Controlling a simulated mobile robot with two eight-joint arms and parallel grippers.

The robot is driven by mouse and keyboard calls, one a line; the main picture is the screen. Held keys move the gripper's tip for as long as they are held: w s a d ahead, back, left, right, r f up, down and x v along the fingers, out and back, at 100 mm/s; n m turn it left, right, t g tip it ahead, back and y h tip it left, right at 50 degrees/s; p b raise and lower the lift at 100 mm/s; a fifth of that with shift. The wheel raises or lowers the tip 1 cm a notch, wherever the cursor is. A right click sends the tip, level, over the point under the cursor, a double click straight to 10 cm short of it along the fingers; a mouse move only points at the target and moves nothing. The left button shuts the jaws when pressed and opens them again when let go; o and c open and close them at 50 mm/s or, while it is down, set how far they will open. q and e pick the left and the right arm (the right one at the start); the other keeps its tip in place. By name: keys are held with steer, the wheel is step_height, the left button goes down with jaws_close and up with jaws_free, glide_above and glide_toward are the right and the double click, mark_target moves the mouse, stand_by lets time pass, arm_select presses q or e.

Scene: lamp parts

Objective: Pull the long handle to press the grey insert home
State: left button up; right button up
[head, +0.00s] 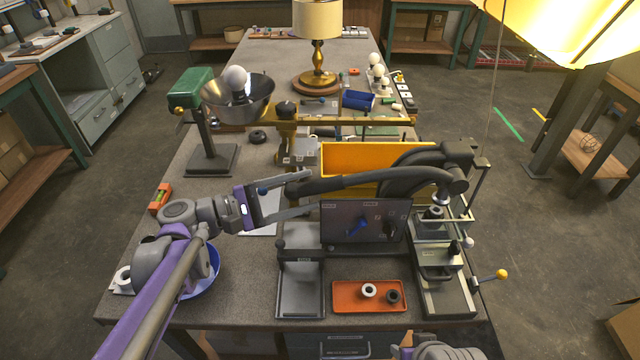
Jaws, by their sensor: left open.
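The long dark handle (365,181) runs left from the press (440,270), and its free end lies at my left gripper. My left gripper (308,191) is open, with one finger on the far side of the handle's end and one on the near side. I cannot tell whether either finger touches it. A small pale and dark part (434,212) sits under the press head, behind a clear guard; I cannot tell whether it is the grey insert.
An orange tray (345,303) in front holds a white ring (369,290) and a dark ring (393,297). A yellow bin (345,157) stands behind the handle. A yellow-knobbed lever (502,274) sticks out right.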

mark_target(321, 186)
arm_select(q)
steer(key=shift+x, duration=2.1)
jaws_close()
